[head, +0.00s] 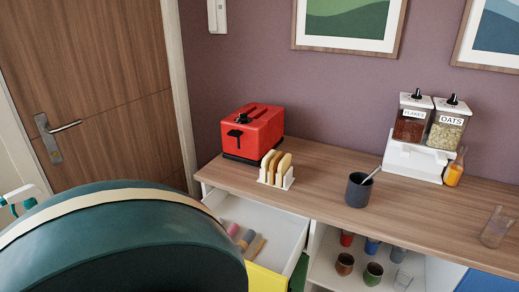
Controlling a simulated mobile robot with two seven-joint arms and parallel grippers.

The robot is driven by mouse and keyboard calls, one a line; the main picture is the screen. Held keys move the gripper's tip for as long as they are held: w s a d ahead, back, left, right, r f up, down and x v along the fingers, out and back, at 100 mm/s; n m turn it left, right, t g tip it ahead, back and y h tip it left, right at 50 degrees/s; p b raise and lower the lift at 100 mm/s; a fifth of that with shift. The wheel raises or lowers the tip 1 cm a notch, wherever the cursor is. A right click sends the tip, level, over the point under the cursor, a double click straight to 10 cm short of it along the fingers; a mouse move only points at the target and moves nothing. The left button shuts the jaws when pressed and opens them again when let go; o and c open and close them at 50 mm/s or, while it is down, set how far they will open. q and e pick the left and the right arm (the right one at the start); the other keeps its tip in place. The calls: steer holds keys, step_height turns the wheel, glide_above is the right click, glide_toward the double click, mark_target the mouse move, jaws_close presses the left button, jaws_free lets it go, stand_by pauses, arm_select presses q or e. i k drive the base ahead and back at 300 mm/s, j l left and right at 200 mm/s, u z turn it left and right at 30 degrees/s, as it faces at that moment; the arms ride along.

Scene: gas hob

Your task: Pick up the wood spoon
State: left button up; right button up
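I cannot pick out a wood spoon for certain. A dark blue-grey mug (359,191) stands on the wooden counter (320,173) with a thin pale grey handle (371,174) leaning out of it to the right; what is at its lower end is hidden inside. A white drawer (278,222) under the counter is open and holds several small items (247,240) in pink, blue-grey and tan, partly hidden and too small to name.
A red toaster (253,132), a toast rack (276,170), a cereal dispenser (422,135), an orange bottle (454,168) and a clear glass (496,228) stand on the counter. Several cups (373,273) sit on the shelf below. A large dark green rounded shape (130,240) blocks the lower left.

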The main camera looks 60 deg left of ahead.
mark_target(262, 242)
steer(key=u, duration=1.85)
